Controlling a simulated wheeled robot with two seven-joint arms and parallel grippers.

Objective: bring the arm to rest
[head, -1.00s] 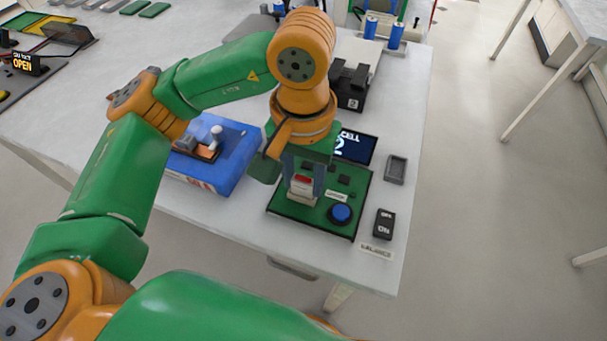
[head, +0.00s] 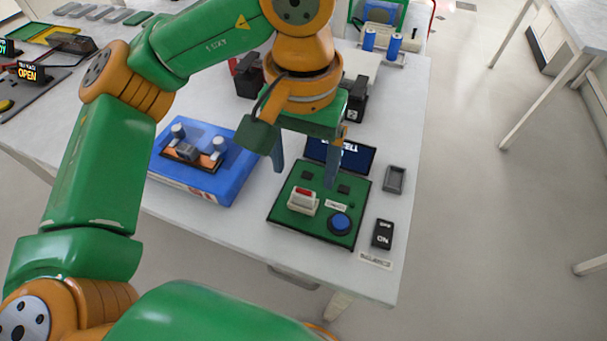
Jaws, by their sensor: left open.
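My left gripper (head: 305,178) hangs above the green board (head: 312,232) with its two fingers spread and nothing between them. The green board carries a white block with a red top (head: 303,201) and a round blue button (head: 340,222). A small dark screen (head: 341,155) stands at the board's back edge, partly behind a finger. My left arm reaches in from the left, over the table. My right gripper does not show.
A blue box (head: 180,178) with a small fixture on top lies left of the board. A grey tray (head: 395,180) and a black switch (head: 383,234) lie to the right. Blue cylinders (head: 393,47) stand at the back. The table's front and right edges are near.

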